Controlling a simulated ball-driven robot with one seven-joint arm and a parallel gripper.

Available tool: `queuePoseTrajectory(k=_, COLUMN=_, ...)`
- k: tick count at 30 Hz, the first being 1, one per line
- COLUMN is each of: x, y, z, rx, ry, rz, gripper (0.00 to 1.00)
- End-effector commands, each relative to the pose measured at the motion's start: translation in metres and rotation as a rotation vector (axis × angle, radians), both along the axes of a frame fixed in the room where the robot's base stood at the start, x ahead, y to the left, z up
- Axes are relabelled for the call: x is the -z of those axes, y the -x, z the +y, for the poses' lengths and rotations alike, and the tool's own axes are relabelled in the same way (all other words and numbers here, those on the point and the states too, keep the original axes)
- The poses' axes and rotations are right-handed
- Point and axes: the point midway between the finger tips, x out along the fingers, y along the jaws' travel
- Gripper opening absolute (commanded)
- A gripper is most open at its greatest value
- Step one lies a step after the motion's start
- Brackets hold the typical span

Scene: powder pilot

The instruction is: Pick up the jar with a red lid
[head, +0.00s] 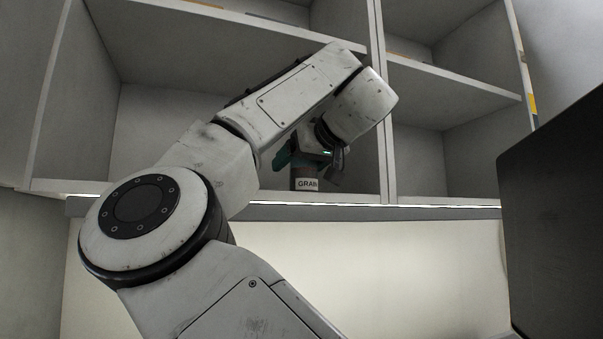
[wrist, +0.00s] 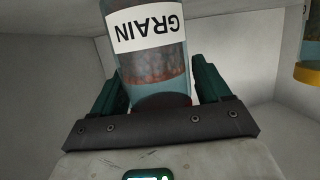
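A clear jar with a white GRAIN label (wrist: 150,28) and brown, grainy contents is close up in the wrist view, where its label appears upside down. A dark red part shows at its end nearest my palm. In the head view the jar (head: 306,184) is just above the front edge of the shelf, with a reddish part above its label. My gripper (wrist: 157,88) has its green fingers on either side of the jar. I cannot tell if they press on it. In the head view my gripper (head: 312,158) is partly hidden by my wrist.
The jar is in a grey shelf unit (head: 383,199) with upright dividers. Another jar with a yellow lid (wrist: 308,72) is at the right edge of the wrist view. The right-hand lower compartment (head: 425,165) looks empty. A dark panel (head: 555,200) stands at the right.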

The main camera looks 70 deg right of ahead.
Motion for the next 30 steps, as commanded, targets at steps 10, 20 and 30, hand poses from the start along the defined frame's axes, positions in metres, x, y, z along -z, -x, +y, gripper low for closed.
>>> queuePoseTrajectory(k=10, x=0.0001, y=-0.0003, z=0.0001, rx=0.0, ry=0.0, rz=0.0, gripper=0.43)
queuePoseTrajectory(k=20, x=-0.0003, y=-0.0002, z=0.0001, rx=0.0, ry=0.0, rz=0.0, gripper=0.24)
queuePoseTrajectory(k=30, x=-0.0086, y=-0.0086, z=0.001, rx=0.0, ry=0.001, rz=0.001, gripper=0.24)
